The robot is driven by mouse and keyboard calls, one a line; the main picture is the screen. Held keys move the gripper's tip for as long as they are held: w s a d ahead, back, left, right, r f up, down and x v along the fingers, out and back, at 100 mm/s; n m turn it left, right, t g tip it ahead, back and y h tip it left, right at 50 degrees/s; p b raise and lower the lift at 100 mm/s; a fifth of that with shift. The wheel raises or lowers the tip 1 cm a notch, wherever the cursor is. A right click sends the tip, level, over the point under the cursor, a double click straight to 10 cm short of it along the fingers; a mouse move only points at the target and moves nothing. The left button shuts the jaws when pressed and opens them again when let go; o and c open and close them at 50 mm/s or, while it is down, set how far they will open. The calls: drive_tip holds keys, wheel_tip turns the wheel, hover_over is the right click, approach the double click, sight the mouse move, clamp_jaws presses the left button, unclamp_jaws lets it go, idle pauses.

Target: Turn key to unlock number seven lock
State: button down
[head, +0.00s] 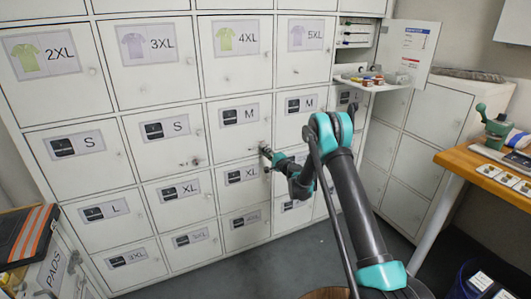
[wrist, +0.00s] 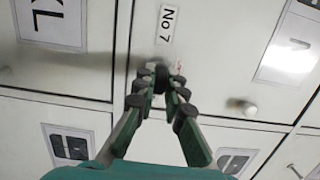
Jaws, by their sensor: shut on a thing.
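The No 7 label (wrist: 167,24) is on a pale locker door just beyond my fingertips in the wrist view. My gripper (wrist: 163,84) is shut at a small dark fitting (wrist: 161,70) on that door, below the label as pictured. The key and the number seven lock are mostly hidden between and behind the fingertips, so the key's turn angle cannot be told. In the head view my gripper (head: 267,154) reaches the locker fronts near the door with the XL label (head: 242,176).
Another round knob (wrist: 242,107) stands out to the right of my gripper in the wrist view. An open locker door (head: 408,50) stands at the upper right, beside a shelf of small items. A wooden desk (head: 466,162) is at the right. Grey floor is clear before the lockers.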

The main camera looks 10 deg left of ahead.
drive_tip(key=shift+w+a+m, duration=0.15)
drive_tip(key=shift+a+m, duration=0.05)
drive_tip(key=shift+m, duration=0.2)
drive_tip(key=shift+n, duration=0.5)
drive_tip(key=c, duration=1.2)
unclamp_jaws()
drive_tip(key=shift+f, duration=0.1)
drive_tip(key=shift+d, duration=0.1)
drive_tip(key=shift+s+a+v, duration=0.1)
drive_tip(key=shift+v, duration=1.15)
drive_tip(key=shift+s+a+v, duration=0.1)
drive_tip(key=shift+a+v, duration=0.05)
drive_tip(key=shift+v, duration=1.1)
drive_tip(key=shift+s+a+v, duration=0.1)
drive_tip(key=shift+v, duration=1.15)
